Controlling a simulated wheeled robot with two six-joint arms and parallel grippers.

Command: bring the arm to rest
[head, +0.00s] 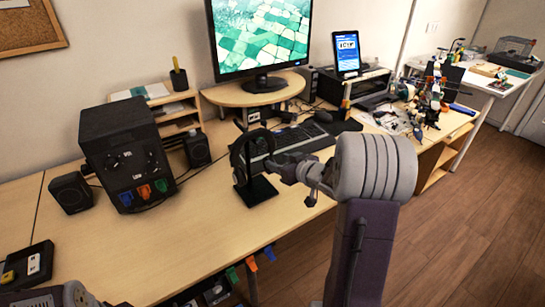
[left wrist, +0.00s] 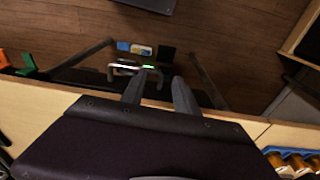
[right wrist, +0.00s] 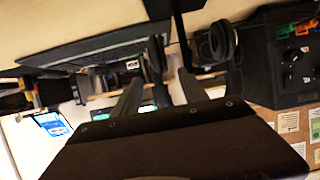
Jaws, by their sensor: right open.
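My right gripper (head: 290,180) reaches in from the lower right in the head view, above the desk and near the black headphone stand (head: 256,190). Its two fingers (right wrist: 160,78) are apart in the right wrist view, with nothing held between them. My left arm shows only in part at the lower left corner of the head view, and its gripper is out of that picture. In the left wrist view the left gripper's fingers (left wrist: 160,75) are apart and empty, over the desk's edge and the floor.
A black box (head: 122,145) with green, orange and blue plugs stands left on the desk (head: 150,255). A keyboard (head: 300,137), a monitor (head: 262,35) and cluttered tools (head: 430,95) lie further back. Coloured clips (head: 250,263) hang at the front edge. Floor (head: 460,220) is free at right.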

